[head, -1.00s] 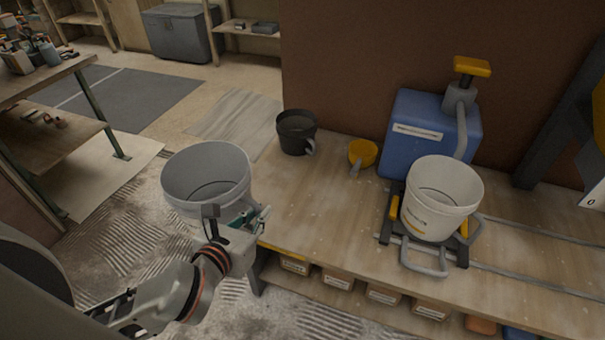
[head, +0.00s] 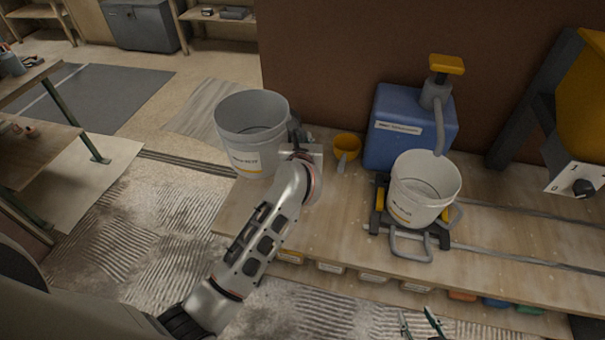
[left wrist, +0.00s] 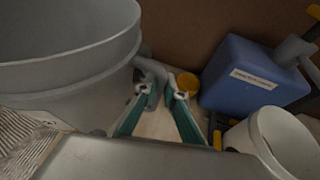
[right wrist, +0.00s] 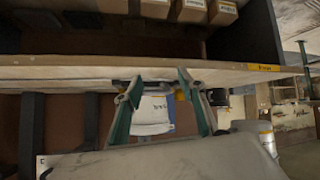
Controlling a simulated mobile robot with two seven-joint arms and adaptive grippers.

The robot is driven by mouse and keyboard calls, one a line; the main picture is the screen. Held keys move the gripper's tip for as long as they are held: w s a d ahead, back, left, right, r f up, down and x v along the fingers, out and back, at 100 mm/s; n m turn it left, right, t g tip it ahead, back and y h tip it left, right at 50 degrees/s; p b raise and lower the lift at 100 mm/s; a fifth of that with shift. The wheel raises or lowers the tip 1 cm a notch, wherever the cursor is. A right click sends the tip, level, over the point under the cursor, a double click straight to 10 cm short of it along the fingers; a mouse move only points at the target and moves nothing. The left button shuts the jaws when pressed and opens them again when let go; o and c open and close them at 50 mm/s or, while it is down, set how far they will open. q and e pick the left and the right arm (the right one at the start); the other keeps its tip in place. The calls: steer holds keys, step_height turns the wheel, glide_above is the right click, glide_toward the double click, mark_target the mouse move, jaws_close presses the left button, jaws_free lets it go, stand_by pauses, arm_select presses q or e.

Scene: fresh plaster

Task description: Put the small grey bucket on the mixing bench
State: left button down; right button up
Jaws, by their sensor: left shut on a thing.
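The small grey bucket (head: 250,130) is upright at the left end of the mixing bench (head: 320,215). I cannot tell whether its base touches the bench top. My left gripper (head: 305,150) is at the bucket's right side, shut on its grey handle; in the left wrist view the fingers (left wrist: 165,92) are at the handle, with the bucket wall (left wrist: 65,65) filling the left. The bucket looks empty. My right gripper (right wrist: 160,92) is open and empty, low in front of the bench edge; its fingertips (head: 420,325) show at the bottom of the head view.
A white bucket (head: 425,185) stands on a cradle beside a blue machine (head: 405,135). A yellow scoop (head: 346,147) lies at the back of the bench. Boxes fill the shelf below. The front middle of the bench top is clear.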

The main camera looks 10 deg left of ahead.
arm_select(q)
steer(key=shift+w+d+f, duration=0.15)
steer(key=shift+d+f, duration=0.1)
step_height(320, 180, down, 8)
steer(key=shift+r, duration=0.25)
step_height(320, 180, down, 12)
steer(key=b, duration=0.9)
steer(key=shift+b, duration=0.35)
steer(key=c, duration=2.5)
jaws_free()
steer(key=shift+f, duration=0.2)
steer(key=shift+c, duration=0.2)
steer(key=o, duration=0.4)
steer(key=shift+r, duration=0.1)
arm_select(e)
step_height(320, 180, down, 7)
steer(key=a, duration=0.2)
steer(key=shift+w+a+y, duration=0.15)
steer(key=shift+w+y, duration=0.05)
steer(key=shift+y, duration=0.1)
